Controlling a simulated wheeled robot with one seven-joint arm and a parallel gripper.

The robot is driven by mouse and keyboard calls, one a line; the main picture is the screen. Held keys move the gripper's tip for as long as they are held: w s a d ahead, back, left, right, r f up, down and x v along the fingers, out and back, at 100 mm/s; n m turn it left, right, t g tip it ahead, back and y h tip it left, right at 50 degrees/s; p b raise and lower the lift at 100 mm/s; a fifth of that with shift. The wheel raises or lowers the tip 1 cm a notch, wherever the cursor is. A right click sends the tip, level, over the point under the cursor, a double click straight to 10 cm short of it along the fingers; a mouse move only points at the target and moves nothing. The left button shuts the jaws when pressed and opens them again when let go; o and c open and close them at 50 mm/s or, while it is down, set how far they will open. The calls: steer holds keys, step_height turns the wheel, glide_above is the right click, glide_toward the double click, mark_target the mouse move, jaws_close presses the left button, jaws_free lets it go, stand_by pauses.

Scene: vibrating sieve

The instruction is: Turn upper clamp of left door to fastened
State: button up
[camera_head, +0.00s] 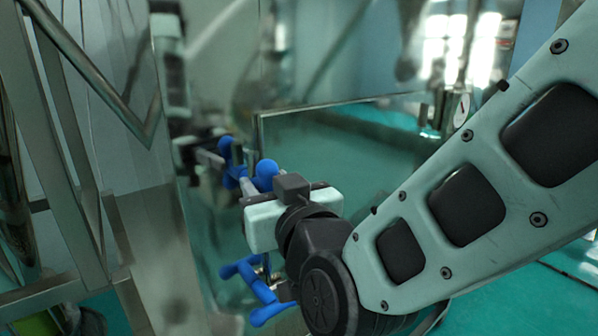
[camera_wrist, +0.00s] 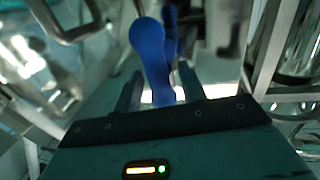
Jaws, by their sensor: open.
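The upper clamp has a blue, ball-ended handle (camera_head: 266,171) and sits by the shiny metal left door (camera_head: 215,235), near the middle of the head view. My gripper (camera_head: 225,172) reaches up and left to it. In the wrist view, the rounded blue handle (camera_wrist: 150,55) stands between the two dark fingers of my gripper (camera_wrist: 158,90). The fingers are apart, with a gap beside the handle; I cannot tell whether either touches it. A second blue part shows behind it. The clamp's base and latch are hidden or blurred.
A lower blue clamp (camera_head: 258,288) sits below my gripper. A metal frame (camera_head: 75,150) stands at the left. A teal surface lies at the lower right.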

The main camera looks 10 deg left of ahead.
steer(key=shift+w+a, duration=0.1)
steer(key=shift+w, duration=0.1)
jaws_close()
